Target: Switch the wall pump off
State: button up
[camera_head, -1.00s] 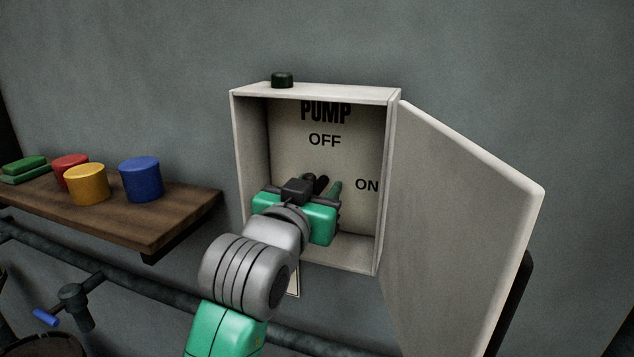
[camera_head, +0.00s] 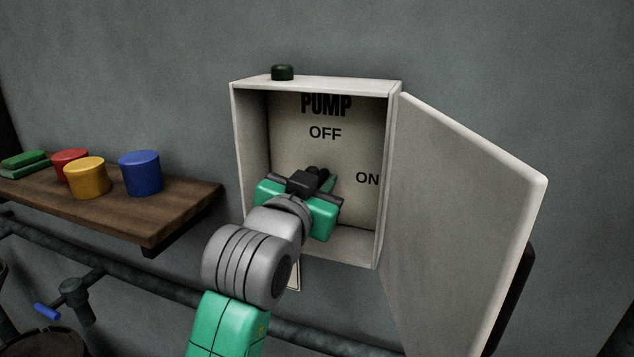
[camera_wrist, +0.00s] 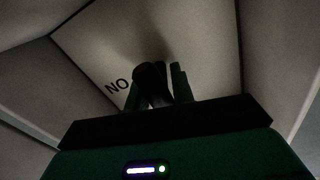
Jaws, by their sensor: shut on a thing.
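The wall pump box (camera_head: 250,130) is a pale box on the grey wall, marked PUMP, OFF at the upper middle and ON at the right. Its door (camera_head: 465,215) stands open to the right. My gripper (camera_head: 324,179) is inside the box, below OFF and left of ON, shut on a black switch handle (camera_head: 317,173). In the wrist view the dark handle (camera_wrist: 152,85) shows between the green fingers, with the ON label upside down beside it. My gripper's body hides the handle's base, so its exact setting is hard to tell.
A dark round lamp or button (camera_head: 282,73) sits on top of the box. To the left, a wooden shelf (camera_head: 150,228) holds red, yellow and blue cylinders and a green block. A pipe with a blue-handled tap (camera_head: 75,293) runs below. The open door bounds the right side.

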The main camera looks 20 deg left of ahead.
jog(key=o, duration=0.9)
jog(key=s+b, duration=0.1)
jog(key=s, duration=0.6)
jog(key=shift+s+d+b, duration=0.15)
jog(key=shift+s+b, duration=0.2)
jog(key=shift+s, duration=0.05)
